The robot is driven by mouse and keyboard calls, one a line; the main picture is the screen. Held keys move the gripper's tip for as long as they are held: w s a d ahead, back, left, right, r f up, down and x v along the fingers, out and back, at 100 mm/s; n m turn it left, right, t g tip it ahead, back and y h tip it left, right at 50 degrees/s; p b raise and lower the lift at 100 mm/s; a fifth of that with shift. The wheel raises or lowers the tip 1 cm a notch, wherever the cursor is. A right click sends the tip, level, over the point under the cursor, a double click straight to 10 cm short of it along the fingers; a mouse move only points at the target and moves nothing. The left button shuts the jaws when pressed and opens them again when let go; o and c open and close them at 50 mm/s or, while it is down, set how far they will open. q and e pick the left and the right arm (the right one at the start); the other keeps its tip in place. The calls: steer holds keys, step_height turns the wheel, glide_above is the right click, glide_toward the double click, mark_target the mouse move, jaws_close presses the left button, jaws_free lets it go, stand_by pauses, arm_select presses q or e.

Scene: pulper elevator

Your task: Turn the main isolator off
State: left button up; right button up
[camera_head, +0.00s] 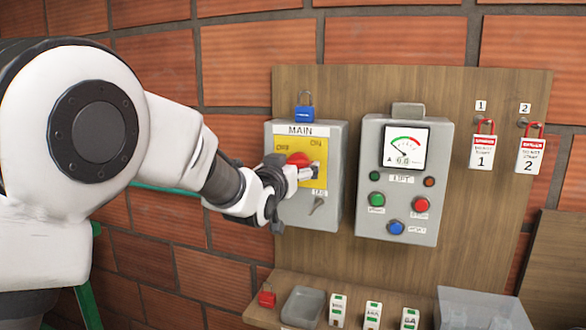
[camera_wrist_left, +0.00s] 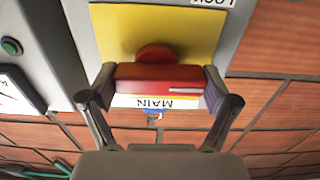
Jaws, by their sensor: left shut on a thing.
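The main isolator (camera_head: 333,150) is a grey box with a yellow plate lettered OFF at left and ON at right, under a MAIN label. Its red rotary handle (camera_head: 299,158) is partly hidden by my left gripper (camera_head: 297,174), which reaches it from the left. In the left wrist view, upside down, the red handle (camera_wrist_left: 155,85) lies crosswise, level with the MAIN label, with a white line towards its right end. My left gripper (camera_wrist_left: 158,92) is shut on it, one finger at each end. My right gripper is not in view.
A blue padlock (camera_head: 304,114) sits atop the isolator box. The lift control box (camera_head: 409,240) with gauge and buttons stands close to its right. Danger tags (camera_head: 482,152) hang further right.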

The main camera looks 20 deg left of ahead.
arm_select(q)
steer(key=shift+f, duration=0.4)
steer(key=o, duration=0.9)
steer(key=shift+d+r, duration=0.3)
steer(key=shift+s, duration=0.15)
